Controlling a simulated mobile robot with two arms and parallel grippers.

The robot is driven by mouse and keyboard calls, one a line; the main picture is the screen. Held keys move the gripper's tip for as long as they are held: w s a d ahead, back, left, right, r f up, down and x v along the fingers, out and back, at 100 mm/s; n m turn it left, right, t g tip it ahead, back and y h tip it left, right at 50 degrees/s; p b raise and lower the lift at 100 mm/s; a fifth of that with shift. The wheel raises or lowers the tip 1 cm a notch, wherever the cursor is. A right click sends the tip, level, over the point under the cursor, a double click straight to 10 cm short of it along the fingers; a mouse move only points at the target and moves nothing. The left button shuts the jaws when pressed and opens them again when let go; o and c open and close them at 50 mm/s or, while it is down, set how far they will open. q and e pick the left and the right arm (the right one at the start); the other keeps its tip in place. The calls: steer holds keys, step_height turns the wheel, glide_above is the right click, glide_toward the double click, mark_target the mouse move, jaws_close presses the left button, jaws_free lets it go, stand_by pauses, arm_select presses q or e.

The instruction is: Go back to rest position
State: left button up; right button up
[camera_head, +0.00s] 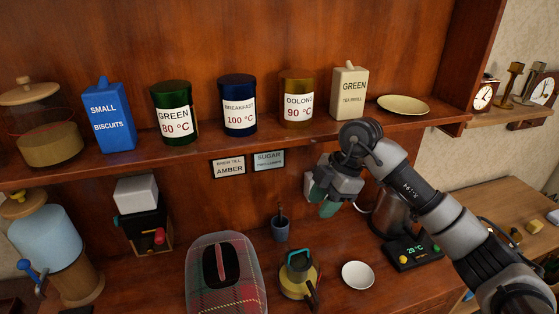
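My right arm comes in from the lower right. Its grey gripper (324,200) with green fingertips hangs in front of the wooden back panel, below the shelf. It is left of the metal kettle (392,212) and above the small white bowl (358,275). I see nothing held in it, but the angle does not show whether the fingers are apart or together. The forearm hides part of the kettle and counter. My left gripper is not in view.
The shelf (215,150) above holds several tins, boxes, a glass jar and a yellow dish (403,105). Below stand a tartan-covered pot (225,280), a yellow teapot (299,280), a blue cup (280,231) and a drink dispenser (45,240). A side table lies at right.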

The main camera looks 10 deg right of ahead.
steer(key=s+a+n+y, duration=0.35)
steer(key=a+y, duration=0.35)
steer(key=a, duration=0.4)
steer(key=s+a+r+m+t+y, duration=0.25)
steer(key=r+t+y, duration=0.35)
steer(key=t+y, duration=0.3)
steer(key=s+d+f+m+t+h, duration=0.1)
steer(key=d+f+m+t+h, duration=0.3)
steer(key=d+f+m+h, duration=0.45)
steer(key=s+d+f+m+t+h, duration=0.25)
steer(key=d+f+m+h, duration=0.25)
steer(key=m+h, duration=0.7)
steer(key=s+d+f+n+g, duration=0.1)
steer(key=s+f+g, duration=0.5)
steer(key=s, duration=0.4)
steer(key=s+f+g, duration=0.6)
steer(key=s, duration=0.3)
step_height(320, 180, down, 29)
steer(key=s+g+b, duration=0.1)
steer(key=s, duration=0.1)
steer(key=s+d+f+g+b, duration=0.1)
steer(key=s+d+f, duration=0.2)
steer(key=s+f, duration=1.2)
steer(key=shift+s+f+n, duration=0.4)
steer(key=shift+n, duration=0.05)
